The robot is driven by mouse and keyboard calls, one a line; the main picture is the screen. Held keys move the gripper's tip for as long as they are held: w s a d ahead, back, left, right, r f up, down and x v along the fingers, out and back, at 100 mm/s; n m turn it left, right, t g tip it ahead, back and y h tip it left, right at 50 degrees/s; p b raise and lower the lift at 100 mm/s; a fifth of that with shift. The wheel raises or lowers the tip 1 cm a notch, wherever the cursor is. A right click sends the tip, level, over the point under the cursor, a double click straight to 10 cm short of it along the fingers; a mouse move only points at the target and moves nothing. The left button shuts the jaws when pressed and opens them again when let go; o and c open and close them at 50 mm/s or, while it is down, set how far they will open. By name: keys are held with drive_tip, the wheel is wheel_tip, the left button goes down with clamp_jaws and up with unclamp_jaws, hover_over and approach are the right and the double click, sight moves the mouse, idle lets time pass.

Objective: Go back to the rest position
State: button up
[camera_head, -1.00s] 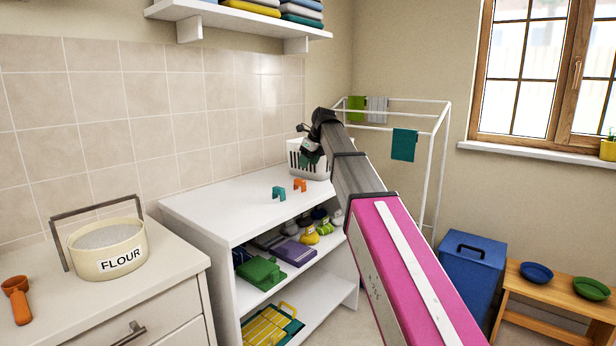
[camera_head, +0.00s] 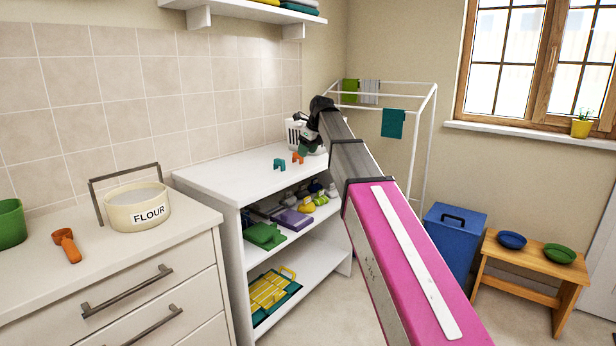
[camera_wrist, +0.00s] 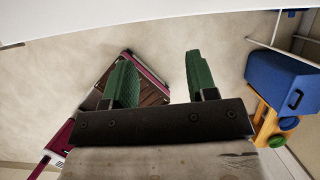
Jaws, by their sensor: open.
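My gripper shows in the wrist view (camera_wrist: 158,80) with its two green fingers spread apart and nothing between them. Below it are bare floor and part of my own base. In the head view my arm stretches from the lower right up toward the white shelf unit (camera_head: 236,176). My gripper (camera_head: 306,148) is at the arm's far end, by the white basket (camera_head: 292,134) at the back of the unit's top. The arm hides part of the basket, and I cannot tell from this view whether they touch.
A teal clip (camera_head: 280,164) and an orange clip (camera_head: 297,158) stand on the unit's top. A flour pot (camera_head: 137,209) stands on the left counter. A drying rack (camera_head: 428,130), a blue bin (camera_head: 453,235) and a wooden bench (camera_head: 520,262) stand at right. Some floor is clear.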

drive_tip(key=s+d+f+n+h, duration=0.1)
drive_tip(key=s+d+f+n, duration=0.25)
drive_tip(key=f, duration=0.55)
drive_tip(key=s+d+f+n+g, duration=0.1)
drive_tip(key=s+d+f+n, duration=0.25)
drive_tip(key=f, duration=0.45)
drive_tip(key=s+d+f+n+h, duration=0.1)
drive_tip(key=s+d+f+n, duration=0.3)
drive_tip(key=f, duration=0.5)
drive_tip(key=s+d+f+n+g, duration=0.1)
drive_tip(key=s+d+f+n, duration=0.3)
drive_tip(key=s+f+n, duration=0.3)
drive_tip(key=s+d+f+n+h, duration=0.1)
drive_tip(key=s+d+f+n, duration=0.3)
drive_tip(key=s+f, duration=0.7)
drive_tip(key=s+n, duration=0.2)
drive_tip(key=shift+n+g, duration=0.4)
drive_tip(key=shift+d, duration=0.1)
